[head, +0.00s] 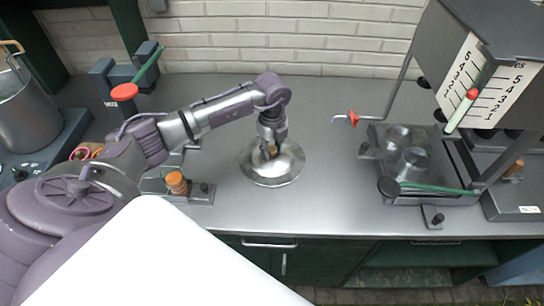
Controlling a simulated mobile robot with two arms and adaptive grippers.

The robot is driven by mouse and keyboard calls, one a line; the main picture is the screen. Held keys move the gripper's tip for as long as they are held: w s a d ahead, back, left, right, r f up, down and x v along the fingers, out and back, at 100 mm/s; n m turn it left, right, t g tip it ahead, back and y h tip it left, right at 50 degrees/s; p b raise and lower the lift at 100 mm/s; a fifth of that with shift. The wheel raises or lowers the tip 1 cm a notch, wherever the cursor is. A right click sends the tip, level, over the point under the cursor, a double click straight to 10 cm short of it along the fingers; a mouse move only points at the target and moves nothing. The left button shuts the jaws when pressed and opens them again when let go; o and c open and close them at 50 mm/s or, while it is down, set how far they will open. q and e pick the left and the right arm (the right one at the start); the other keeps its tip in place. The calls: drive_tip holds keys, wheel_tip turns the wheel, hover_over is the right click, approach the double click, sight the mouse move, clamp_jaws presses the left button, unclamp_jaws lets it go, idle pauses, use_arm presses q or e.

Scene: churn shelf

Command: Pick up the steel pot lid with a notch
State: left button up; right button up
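The steel pot lid (281,172) lies flat on the grey counter near the middle of the head view. It is round and shiny. My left gripper (270,150) points down at the middle of the lid, where a small brown knob shows between or beside the fingers. The fingers are small and partly hidden here, so I cannot tell whether they are closed on the knob. I cannot make out the notch in the rim. My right gripper is not in view.
A steel pot (28,112) stands on a scale-like base at the far left. A dark frame with a numbered scale (487,82) and a tray of round metal pieces stands at the right. The counter (325,195) around the lid is clear, with its front edge below.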

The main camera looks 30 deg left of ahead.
use_arm(q)
clamp_jaws()
drive_tip(key=shift+r, duration=0.2)
